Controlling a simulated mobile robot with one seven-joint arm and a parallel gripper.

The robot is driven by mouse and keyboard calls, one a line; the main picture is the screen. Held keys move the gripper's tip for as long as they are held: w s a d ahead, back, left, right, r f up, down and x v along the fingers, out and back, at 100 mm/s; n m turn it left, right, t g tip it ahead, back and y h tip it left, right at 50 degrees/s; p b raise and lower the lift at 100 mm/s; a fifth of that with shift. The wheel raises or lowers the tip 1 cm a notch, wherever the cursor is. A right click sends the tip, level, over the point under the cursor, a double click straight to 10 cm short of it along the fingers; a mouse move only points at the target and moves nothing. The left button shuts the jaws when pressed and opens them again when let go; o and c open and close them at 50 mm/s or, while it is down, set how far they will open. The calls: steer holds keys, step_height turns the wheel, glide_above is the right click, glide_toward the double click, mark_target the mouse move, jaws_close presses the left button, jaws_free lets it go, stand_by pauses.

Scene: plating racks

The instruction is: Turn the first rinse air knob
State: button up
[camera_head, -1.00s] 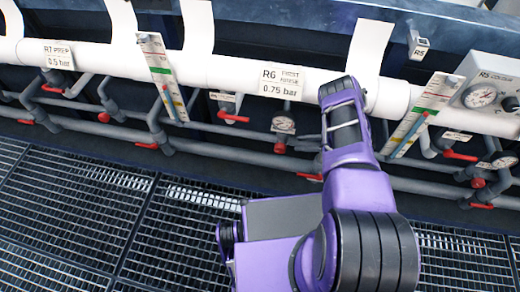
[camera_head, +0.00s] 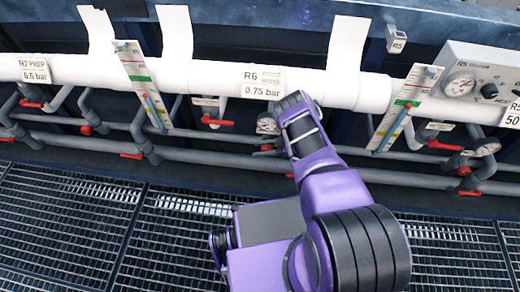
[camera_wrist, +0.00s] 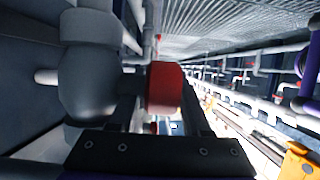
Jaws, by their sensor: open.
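In the head view the R6 label (camera_head: 262,82), marked 0.75 bar, hangs on the white pipe; its small lines read as first rinse in the earlier frame. A round gauge (camera_head: 267,124) sits below it, partly behind my arm. In the wrist view a red knob (camera_wrist: 165,88) on a grey pipe fitting (camera_wrist: 88,80) shows in front of my gripper (camera_wrist: 160,112). My gripper is open, with the knob between or just beyond its fingers; contact cannot be told. My arm hides the gripper and this knob in the head view.
Grey pipes with several red handles (camera_head: 132,156) run below the white pipe (camera_head: 218,75). Flow tubes (camera_head: 145,88) and (camera_head: 405,108) stand either side of R6. A gauge box (camera_head: 475,82) is at right. Grating (camera_head: 70,215) covers the floor.

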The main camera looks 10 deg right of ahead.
mark_target(270, 147)
steer(key=shift+a, duration=0.1)
jaws_close()
steer(key=shift+f+g+h+p, duration=0.25)
steer(key=shift+h+p, duration=0.1)
steer(key=shift+h, duration=0.4)
steer(key=shift+f+g+h+p, duration=0.15)
steer(key=shift+g+h+p, duration=0.15)
steer(key=shift+h, duration=0.45)
jaws_free()
steer(key=shift+p+v, duration=0.6)
steer(key=shift+v, duration=3.15)
